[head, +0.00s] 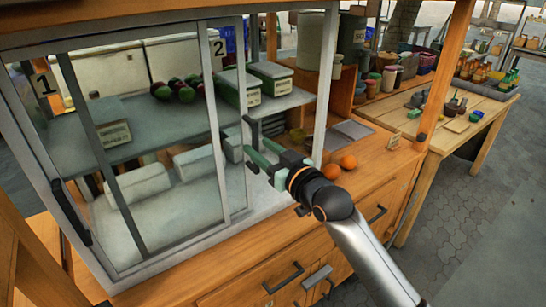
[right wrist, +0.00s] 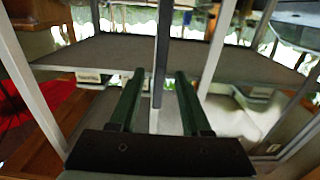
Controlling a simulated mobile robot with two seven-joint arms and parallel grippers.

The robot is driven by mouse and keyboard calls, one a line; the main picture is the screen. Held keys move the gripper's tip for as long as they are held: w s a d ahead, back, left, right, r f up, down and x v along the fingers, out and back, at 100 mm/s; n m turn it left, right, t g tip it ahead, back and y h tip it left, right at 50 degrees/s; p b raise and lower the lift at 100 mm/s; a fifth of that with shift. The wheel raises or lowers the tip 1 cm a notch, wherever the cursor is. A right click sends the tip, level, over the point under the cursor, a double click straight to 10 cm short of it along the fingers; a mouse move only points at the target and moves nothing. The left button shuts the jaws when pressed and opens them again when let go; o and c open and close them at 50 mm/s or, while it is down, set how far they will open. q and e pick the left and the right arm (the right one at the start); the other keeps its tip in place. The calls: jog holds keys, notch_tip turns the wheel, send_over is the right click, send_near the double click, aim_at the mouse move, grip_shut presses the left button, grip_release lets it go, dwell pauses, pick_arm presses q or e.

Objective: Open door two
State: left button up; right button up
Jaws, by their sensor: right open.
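Door two is a framed glass panel marked "2" (head: 219,47) on the glass cabinet. Its right upright and dark handle (head: 250,130) stand left of the cabinet's right post, with a gap between that looks free of glass. Its pane overlaps door one's. My right gripper (head: 257,150) is open, its green fingers close beside the handle at the gap; contact cannot be told. In the right wrist view the fingers (right wrist: 160,74) are spread, with a dark upright bar in line between them. My left gripper is not in view.
Door one (head: 43,85) is at the left with a dark handle (head: 70,210). Green boxes (head: 270,75) and dark fruit (head: 175,90) sit on the inner shelf. The cabinet's right post (head: 325,90) borders the gap.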

jog(key=b+v, duration=0.1)
jog(key=v, duration=1.1)
jog(key=shift+s+d+f, duration=0.1)
jog(key=s+d+f+m+h, duration=0.2)
jog(key=d+f+m+h, duration=0.1)
jog(key=f, duration=0.9)
jog(key=s+d+f+m+g+h+p, duration=0.1)
jog(key=s+d+f, duration=0.3)
jog(key=s+f, duration=0.6)
jog(key=s+d+f+m+g+h, duration=0.1)
jog(key=s+d+f+g+h, duration=0.3)
jog(key=s+f, duration=0.7)
notch_tip(320, 180, down, 5)
jog(key=shift+d+p, duration=0.35)
jog(key=shift+d, duration=0.3)
